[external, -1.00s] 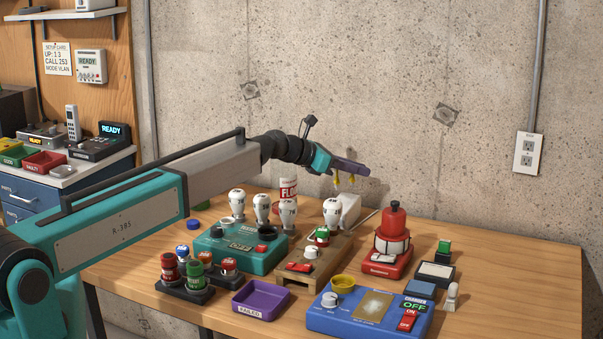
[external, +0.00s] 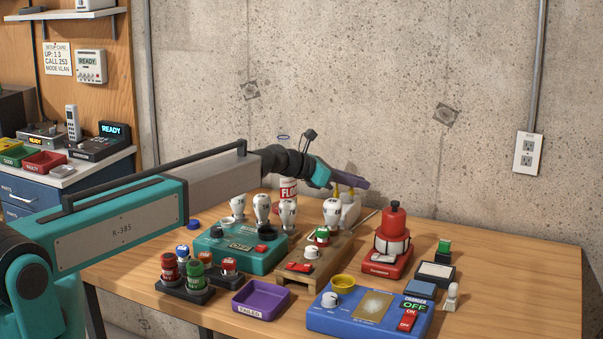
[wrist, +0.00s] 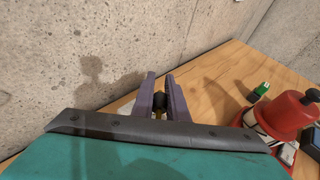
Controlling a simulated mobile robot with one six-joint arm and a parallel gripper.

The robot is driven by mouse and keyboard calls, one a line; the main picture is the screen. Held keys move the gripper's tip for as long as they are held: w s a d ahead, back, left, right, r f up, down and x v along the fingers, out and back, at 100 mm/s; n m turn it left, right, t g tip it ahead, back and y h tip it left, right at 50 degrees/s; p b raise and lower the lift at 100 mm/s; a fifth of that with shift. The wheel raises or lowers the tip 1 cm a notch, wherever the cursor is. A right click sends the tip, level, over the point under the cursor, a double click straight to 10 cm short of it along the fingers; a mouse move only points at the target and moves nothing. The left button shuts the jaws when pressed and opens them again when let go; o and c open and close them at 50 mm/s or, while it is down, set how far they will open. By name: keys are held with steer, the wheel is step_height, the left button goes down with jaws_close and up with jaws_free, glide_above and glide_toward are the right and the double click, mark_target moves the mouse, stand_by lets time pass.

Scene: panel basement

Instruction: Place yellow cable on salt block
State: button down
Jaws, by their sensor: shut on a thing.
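My gripper (external: 350,182) has purple fingers, shut on the yellow cable (external: 338,190). Two short yellow ends hang below the fingers in the external view. In the wrist view my gripper (wrist: 161,90) has a dark piece between its fingers, with a bit of the yellow cable (wrist: 158,115) under it. The white block that looks like the salt block (external: 351,209) stands at the back of the table, directly below my gripper. The yellow ends overlap its top in the picture; I cannot tell whether they touch it. A white bulb partly hides the block.
White bulbs (external: 262,205) and a red-and-white can (external: 288,187) stand left of the block. A wooden stand (external: 328,262) is in front, a red bottle-shaped device (external: 392,225) to the right. The concrete wall is close behind.

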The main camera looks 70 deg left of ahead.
steer(key=shift+f, duration=0.1)
steer(key=c, duration=1.7)
jaws_free()
steer(key=shift+c, duration=0.2)
steer(key=shift+s+r, duration=0.1)
steer(key=shift+r, duration=0.1)
steer(key=b+v, duration=0.3)
steer(key=v, duration=0.8)
steer(key=shift+s+r, duration=0.25)
steer(key=shift+s, duration=0.1)
